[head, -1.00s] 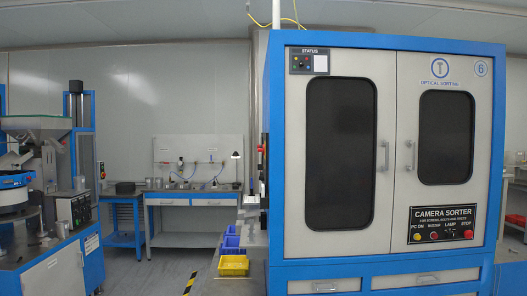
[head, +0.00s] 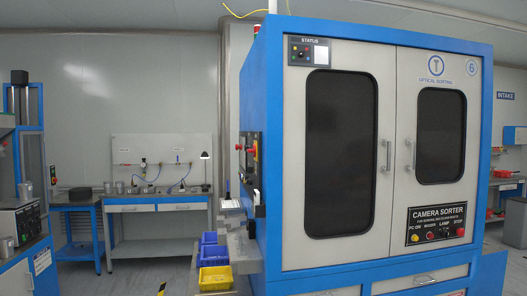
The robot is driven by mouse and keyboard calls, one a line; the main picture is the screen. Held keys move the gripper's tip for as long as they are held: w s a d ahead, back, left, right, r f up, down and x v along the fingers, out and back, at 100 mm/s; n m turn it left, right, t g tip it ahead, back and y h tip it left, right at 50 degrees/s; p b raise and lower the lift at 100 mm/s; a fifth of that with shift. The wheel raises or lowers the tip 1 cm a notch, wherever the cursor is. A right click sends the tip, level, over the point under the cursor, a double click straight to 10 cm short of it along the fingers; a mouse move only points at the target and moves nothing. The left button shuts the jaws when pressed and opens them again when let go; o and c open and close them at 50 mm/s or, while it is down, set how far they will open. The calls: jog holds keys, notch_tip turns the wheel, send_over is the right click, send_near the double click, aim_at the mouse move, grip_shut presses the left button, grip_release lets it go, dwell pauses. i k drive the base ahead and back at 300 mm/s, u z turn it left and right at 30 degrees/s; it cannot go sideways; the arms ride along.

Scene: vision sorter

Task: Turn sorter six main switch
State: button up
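The camera sorter (head: 384,70) stands in the middle and right of the head view, a grey cabinet with a blue frame and a round "6" badge (head: 471,69). Its left side carries a dark control panel (head: 259,180) with a red knob (head: 254,149), seen at a steep angle. I cannot tell whether this knob is the main switch or how it is set. A front panel (head: 435,223) marked "CAMERA SORTER" has several small controls. A status panel (head: 309,51) sits at the top left of the front. My gripper is not in view.
Blue bins (head: 214,254) and a yellow bin (head: 216,279) stand by the sorter's left side. A workbench (head: 158,203) with a lamp is behind at left. Another machine (head: 20,240) stands at the left edge. Open floor lies between it and the sorter.

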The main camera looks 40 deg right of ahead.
aim_at(254, 150)
jog(key=z, duration=0.05)
jog(key=i, duration=1.3)
jog(key=u, duration=0.65)
